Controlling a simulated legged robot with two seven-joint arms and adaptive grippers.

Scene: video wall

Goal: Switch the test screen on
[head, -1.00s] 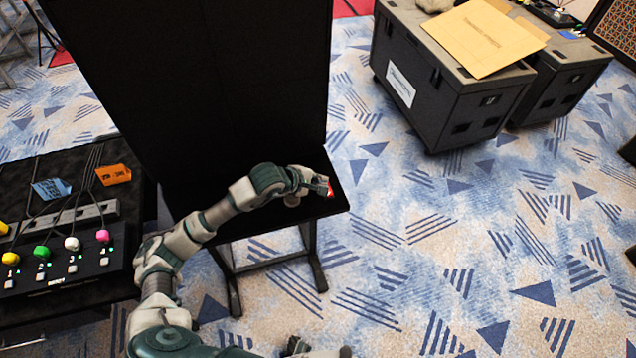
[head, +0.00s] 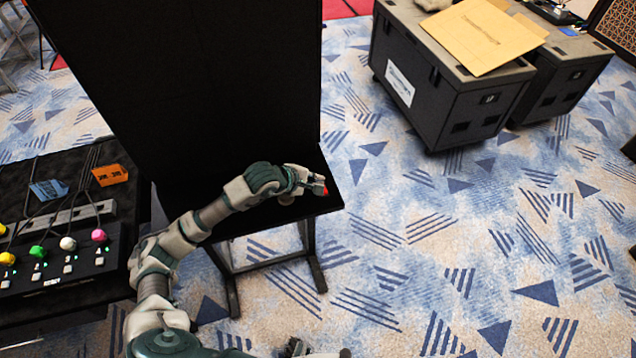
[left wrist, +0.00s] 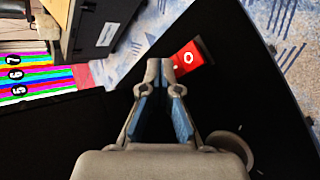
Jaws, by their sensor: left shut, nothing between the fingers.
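A large black panel (head: 200,80), seemingly the dark test screen, stands upright on a black stand with a low shelf (head: 270,212). A small red switch with a white ring mark (left wrist: 187,58) sits at the shelf's right end; in the head view only a bit of its red (head: 325,190) shows past my fingers. My left gripper (head: 318,183) is over that end of the shelf. In the left wrist view its fingertips (left wrist: 160,68) are together and empty, just left of the red switch. I cannot tell whether they touch it. Pale and dark parts at the bottom edge may be my right gripper (head: 305,350).
A black table at left holds a switch box (head: 60,262) with coloured knobs and cables. Black cases (head: 450,75) with a brown envelope stand at back right. A striped, numbered display (left wrist: 35,78) shows in the left wrist view. The patterned carpet at right is clear.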

